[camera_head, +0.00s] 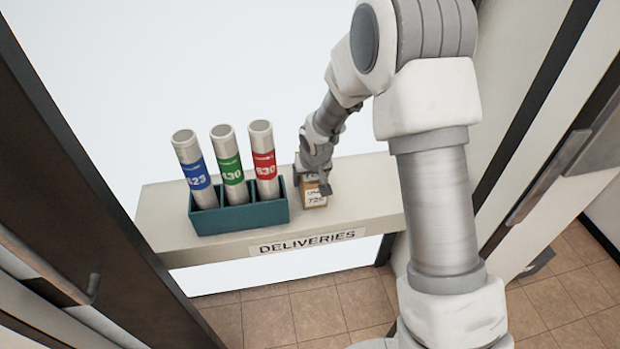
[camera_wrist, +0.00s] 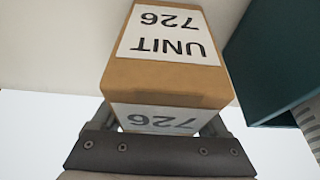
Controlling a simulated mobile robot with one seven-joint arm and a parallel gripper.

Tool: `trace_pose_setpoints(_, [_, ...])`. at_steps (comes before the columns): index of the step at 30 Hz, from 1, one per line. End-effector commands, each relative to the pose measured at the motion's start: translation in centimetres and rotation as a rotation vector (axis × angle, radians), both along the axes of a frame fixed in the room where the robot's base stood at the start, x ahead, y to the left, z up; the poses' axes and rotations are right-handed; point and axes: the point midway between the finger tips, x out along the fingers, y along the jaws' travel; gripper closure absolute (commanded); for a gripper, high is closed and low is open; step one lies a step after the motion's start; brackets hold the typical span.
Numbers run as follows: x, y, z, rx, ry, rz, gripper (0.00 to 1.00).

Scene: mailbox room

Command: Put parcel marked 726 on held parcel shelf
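The parcel marked 726 (camera_head: 314,197) is a small brown box with white labels. It stands on the deliveries shelf (camera_head: 363,196), to the right of the teal holder. In the wrist view the parcel (camera_wrist: 165,75) shows "UNIT 726" upside down and sits between the two fingers of my gripper (camera_wrist: 160,122). The fingers lie one on each side of the box, and their tips are mostly hidden by it. In the head view my gripper (camera_head: 315,172) is at the top of the parcel. Whether the fingers press on it cannot be told. No held parcel shelf is recognisable.
A teal holder (camera_head: 240,216) with three tubes, blue 425 (camera_head: 196,174), green 430 (camera_head: 229,170) and red 830 (camera_head: 265,165), stands close left of the parcel. Dark door frames flank both sides. The shelf right of the parcel is clear.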

Motion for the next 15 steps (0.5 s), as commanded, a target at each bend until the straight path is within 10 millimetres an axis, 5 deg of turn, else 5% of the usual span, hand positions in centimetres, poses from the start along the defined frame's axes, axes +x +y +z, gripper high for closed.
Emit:
trace_pose_setpoints(3, [-0.02, 0.0, 0.01, 0.0, 0.0, 0.0, 0.0])
trace_pose_setpoints(15, [-0.12, -0.04, 0.88, 0.0, -0.001, 0.0, 0.0])
